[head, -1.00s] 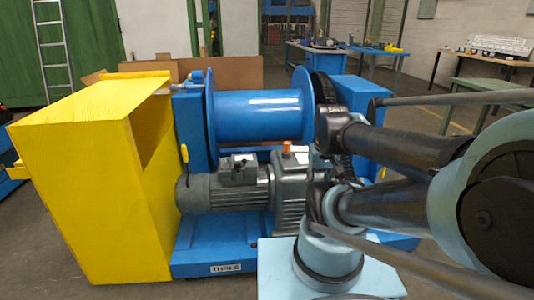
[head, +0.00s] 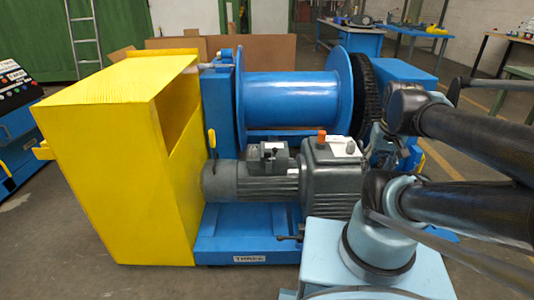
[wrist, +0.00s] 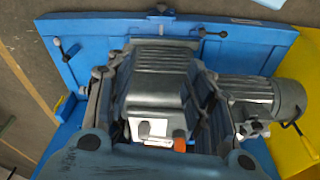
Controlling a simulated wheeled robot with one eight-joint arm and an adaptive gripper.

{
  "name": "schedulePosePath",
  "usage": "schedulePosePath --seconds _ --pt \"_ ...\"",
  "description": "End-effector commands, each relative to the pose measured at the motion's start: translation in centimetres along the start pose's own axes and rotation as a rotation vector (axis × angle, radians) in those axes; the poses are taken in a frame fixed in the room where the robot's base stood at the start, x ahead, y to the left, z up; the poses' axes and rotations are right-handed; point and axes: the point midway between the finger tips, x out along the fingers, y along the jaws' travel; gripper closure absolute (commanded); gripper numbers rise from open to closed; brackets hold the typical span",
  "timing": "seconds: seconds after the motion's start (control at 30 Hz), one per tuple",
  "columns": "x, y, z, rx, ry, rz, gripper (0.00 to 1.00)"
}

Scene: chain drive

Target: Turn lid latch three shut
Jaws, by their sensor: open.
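A blue winch base (head: 245,228) labelled THREE carries a grey motor and gearbox (head: 333,180). A small dark lever (head: 289,238) sticks out at its front edge. In the wrist view, small black handles sit along the blue base: one at the left (wrist: 60,50) and one near the middle (wrist: 213,33). I cannot tell which of them is lid latch three. My gripper (wrist: 156,68) is open, its dark fingers apart, over the gearbox (wrist: 155,85) as seen from above. No handle shows between the fingers. In the head view my arm covers the base's right part.
A yellow guard box (head: 110,170) stands at the left of the base. A blue drum (head: 292,98) with a toothed wheel (head: 366,95) rises behind the motor. An orange cap (head: 322,135) tops the gearbox. A control cabinet (head: 15,110) stands far left. Floor is bare in front.

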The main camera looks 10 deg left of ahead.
Motion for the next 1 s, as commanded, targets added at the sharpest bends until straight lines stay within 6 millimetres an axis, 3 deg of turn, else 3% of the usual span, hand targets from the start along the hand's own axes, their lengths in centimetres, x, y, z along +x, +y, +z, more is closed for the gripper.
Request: schedulePosePath --seconds 0.17,0.47,0.77,1.0 --pt "-2.2 -1.4 -3.8 -0.024 -0.020 -0.014 0.52" --pt "-4.5 -6.4 -10.4 -0.065 -0.059 -0.032 0.52" --pt "-5.1 -13.5 -16.5 -0.106 -0.098 -0.040 0.52" --pt "-4.3 -20.6 -20.3 -0.139 -0.128 -0.040 0.52"
